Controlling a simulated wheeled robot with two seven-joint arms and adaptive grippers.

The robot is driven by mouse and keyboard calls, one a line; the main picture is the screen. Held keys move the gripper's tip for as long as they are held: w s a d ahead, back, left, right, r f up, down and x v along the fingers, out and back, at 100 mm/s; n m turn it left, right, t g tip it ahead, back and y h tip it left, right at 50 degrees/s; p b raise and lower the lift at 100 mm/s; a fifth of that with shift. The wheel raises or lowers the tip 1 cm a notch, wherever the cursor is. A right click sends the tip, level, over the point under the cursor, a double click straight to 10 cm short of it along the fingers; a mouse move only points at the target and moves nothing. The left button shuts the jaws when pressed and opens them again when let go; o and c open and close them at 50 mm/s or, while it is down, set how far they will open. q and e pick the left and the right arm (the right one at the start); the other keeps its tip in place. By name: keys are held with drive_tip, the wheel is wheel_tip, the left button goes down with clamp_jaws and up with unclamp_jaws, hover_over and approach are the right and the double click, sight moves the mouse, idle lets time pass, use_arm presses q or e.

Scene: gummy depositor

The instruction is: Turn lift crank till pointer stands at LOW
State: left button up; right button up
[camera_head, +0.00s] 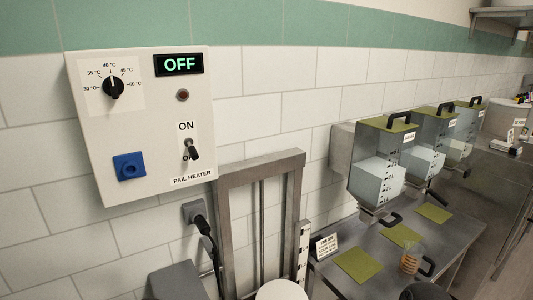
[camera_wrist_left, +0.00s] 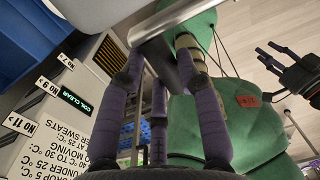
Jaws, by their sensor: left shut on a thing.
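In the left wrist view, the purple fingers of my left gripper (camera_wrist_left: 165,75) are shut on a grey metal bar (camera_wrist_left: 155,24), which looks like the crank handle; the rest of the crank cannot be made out. My right gripper (camera_wrist_left: 266,56) shows at the right edge of that view, its fingers apart and empty. In the head view, the steel lift frame (camera_head: 227,225) stands against the wall. A white scale strip (camera_head: 303,250) with dark marks runs beside its right post. The pointer and the LOW mark cannot be read. Neither gripper can be made out in the head view.
A pail heater box (camera_head: 140,125) hangs left of the frame, its display reading OFF. Several clear hoppers (camera_head: 377,165) with green lids hang over the steel bench (camera_head: 385,240), which holds green mats (camera_head: 358,265), a small sign (camera_head: 325,246) and a jug (camera_head: 409,262).

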use_arm(q)
wheel_tip(320, 180, down, 2)
drive_tip(key=shift+d+f+b, duration=0.15)
drive_tip(key=shift+f+b, duration=0.1)
drive_tip(key=shift+b, duration=0.2)
drive_tip(key=shift+w, duration=0.15)
